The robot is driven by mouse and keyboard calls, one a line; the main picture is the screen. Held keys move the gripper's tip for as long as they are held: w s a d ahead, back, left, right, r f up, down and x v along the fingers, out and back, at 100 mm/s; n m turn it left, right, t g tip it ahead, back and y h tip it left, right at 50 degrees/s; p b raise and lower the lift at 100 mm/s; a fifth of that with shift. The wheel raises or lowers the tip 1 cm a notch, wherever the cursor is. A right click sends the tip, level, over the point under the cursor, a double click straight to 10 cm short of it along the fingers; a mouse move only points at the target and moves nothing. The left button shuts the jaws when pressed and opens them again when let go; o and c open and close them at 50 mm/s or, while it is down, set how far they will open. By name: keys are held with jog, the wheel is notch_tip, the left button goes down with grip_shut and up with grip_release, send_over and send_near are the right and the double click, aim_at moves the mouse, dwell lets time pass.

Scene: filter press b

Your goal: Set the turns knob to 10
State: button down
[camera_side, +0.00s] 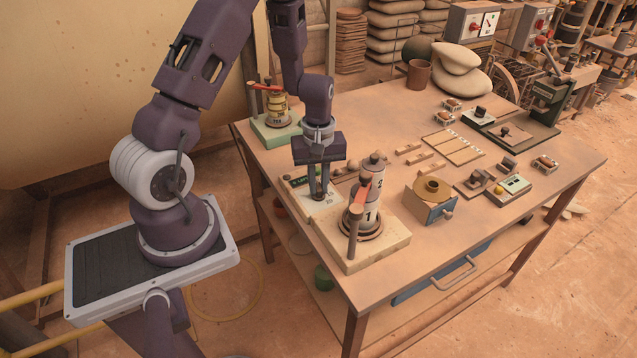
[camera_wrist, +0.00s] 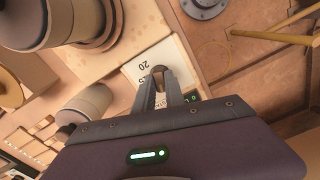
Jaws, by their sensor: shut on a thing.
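My gripper (camera_side: 319,190) points straight down over a pale dial plate (camera_side: 325,207) near the table's front left edge. Its fingers are shut on the turns knob, which they mostly hide. In the wrist view the fingertips (camera_wrist: 164,78) come together over the dial plate (camera_wrist: 178,50), around the small knob. The number 20 shows on the plate to the left of the fingers. The knob's pointer and the other marks are too small or covered to read. A small green display sits beside the plate, partly behind the fingers in the wrist view.
Just right of the gripper stands a numbered press cylinder (camera_side: 373,185) with a red lever on a wooden base (camera_side: 393,238). Another canister (camera_side: 277,108) with an orange-red lever stands behind left.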

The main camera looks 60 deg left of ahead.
aim_at(318, 187)
jog(key=m, duration=0.5)
jog(key=shift+m, duration=0.7)
jog(key=c, duration=1.4)
grip_release()
jog(key=shift+r, duration=0.1)
notch_tip(318, 187, up, 7)
jog(key=shift+f, duration=0.1)
